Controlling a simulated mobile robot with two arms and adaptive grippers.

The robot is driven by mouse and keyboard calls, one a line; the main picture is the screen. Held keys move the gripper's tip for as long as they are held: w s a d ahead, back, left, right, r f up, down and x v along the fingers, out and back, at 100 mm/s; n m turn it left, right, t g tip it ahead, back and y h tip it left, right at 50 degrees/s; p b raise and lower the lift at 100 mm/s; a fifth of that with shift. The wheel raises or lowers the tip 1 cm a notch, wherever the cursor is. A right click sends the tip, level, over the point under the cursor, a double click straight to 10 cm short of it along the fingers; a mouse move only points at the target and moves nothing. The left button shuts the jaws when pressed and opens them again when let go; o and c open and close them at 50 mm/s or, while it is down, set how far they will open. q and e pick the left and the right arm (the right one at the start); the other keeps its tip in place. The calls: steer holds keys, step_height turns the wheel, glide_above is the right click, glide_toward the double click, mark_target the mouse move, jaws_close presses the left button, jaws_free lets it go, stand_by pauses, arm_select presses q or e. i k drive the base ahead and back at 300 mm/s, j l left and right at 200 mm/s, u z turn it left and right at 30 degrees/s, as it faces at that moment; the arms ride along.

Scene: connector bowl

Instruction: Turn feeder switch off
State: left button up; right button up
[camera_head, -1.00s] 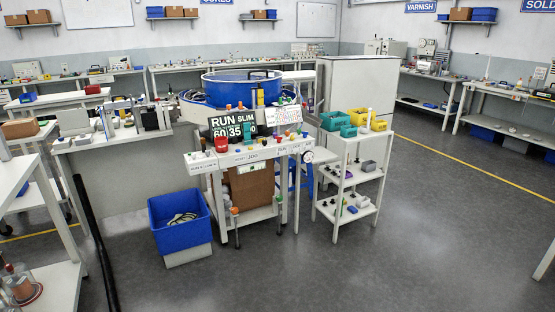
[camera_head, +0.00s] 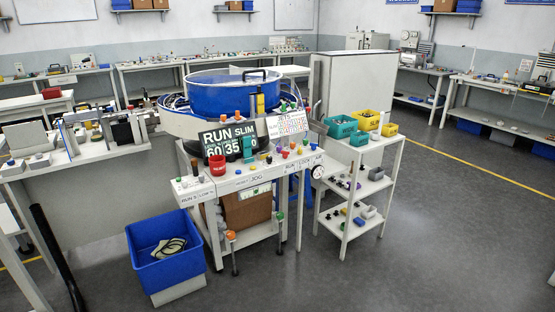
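The feeder station stands near the middle of the head view, with a large blue bowl (camera_head: 230,95) on top. A display board (camera_head: 229,139) reading "RUN SLIM 60 35" is on its front. Below it, a white control shelf (camera_head: 255,180) carries several small coloured knobs and buttons and a red cup (camera_head: 217,165). Labels on its front edge include "JOG" and "RUN". Which control is the feeder switch I cannot tell at this size. Neither of my grippers is in view.
A blue bin (camera_head: 165,248) with cables stands on the floor left of the station. A white shelf cart (camera_head: 352,200) with teal and yellow bins is at its right. Workbenches line the walls. The grey floor (camera_head: 440,240) at front right is clear.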

mark_target(286, 154)
steer(key=i, duration=0.6)
steer(key=i+j+z, duration=0.15)
steer(key=i, duration=1)
steer(key=j+z, duration=0.05)
